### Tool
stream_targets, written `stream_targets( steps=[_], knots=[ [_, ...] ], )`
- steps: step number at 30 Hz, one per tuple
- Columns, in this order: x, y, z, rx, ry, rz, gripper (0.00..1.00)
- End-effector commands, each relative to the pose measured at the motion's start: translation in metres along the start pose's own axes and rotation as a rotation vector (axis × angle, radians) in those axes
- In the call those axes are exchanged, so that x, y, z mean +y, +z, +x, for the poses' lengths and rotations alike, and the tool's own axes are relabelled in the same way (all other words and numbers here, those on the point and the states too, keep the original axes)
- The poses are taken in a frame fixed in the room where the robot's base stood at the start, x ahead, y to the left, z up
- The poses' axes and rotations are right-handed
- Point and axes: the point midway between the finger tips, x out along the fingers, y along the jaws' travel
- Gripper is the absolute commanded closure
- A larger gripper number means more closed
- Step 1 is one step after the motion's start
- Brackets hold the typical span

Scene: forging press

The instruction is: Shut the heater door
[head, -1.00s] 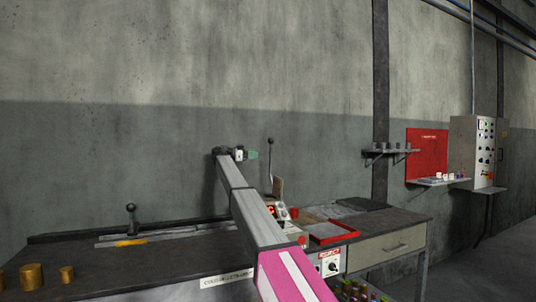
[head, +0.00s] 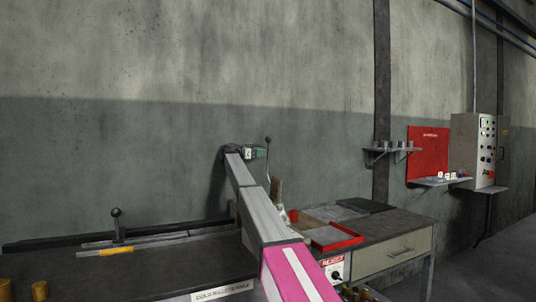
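I cannot make out a heater door in this view. My arm reaches up from the bottom over the bench, with a pink and white link near me and grey links beyond. Its far end shows a dark joint and a small white and green part near the wall. I cannot pick out gripper fingers there. My arm hides part of the bench behind it.
A dark bench top (head: 150,272) fills the lower left, with a black-knobbed lever (head: 116,225) and small brass cylinders (head: 39,290). A red-rimmed tray (head: 333,238) lies right of my arm, above a drawer (head: 392,252). A control cabinet (head: 474,150) hangs far right.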

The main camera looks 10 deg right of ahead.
Motion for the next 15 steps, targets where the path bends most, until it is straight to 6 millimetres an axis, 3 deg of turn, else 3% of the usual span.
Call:
stream_targets(
  steps=[6,15],
  knots=[
    [0.0,0.0,0.033,0.001,0.001,0.0,0.63],
    [0.0,0.0,0.04,0.001,0.0,0.0,0.63]
  ],
)
